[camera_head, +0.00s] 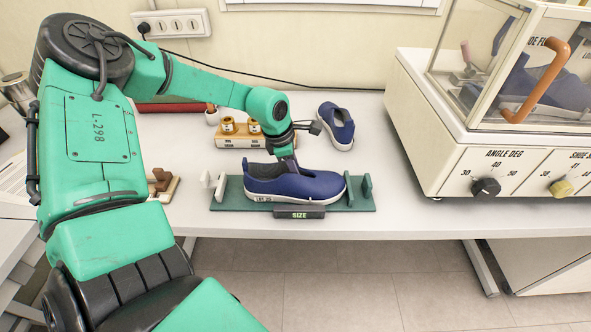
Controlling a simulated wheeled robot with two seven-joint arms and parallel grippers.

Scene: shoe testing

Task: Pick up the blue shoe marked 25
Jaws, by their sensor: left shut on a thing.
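A blue shoe (310,186) with a white sole lies on the green size gauge (355,204) on the table. Small dark marking shows on its sole near the heel, too small to read for sure. My left gripper (287,162) reaches down from above and is shut on this shoe at its upper edge near the opening. Its fingertips are partly hidden by the shoe. A second blue shoe (337,124) lies farther back on the table, apart from the gripper. My right gripper is not in view.
A testing machine (420,116) with an orange handle (541,80) and knobs stands at the right. A wooden block with yellowish pieces (235,141) sits behind the gauge. A small wooden stand (162,186) lies left of it. The table front edge is close to the gauge.

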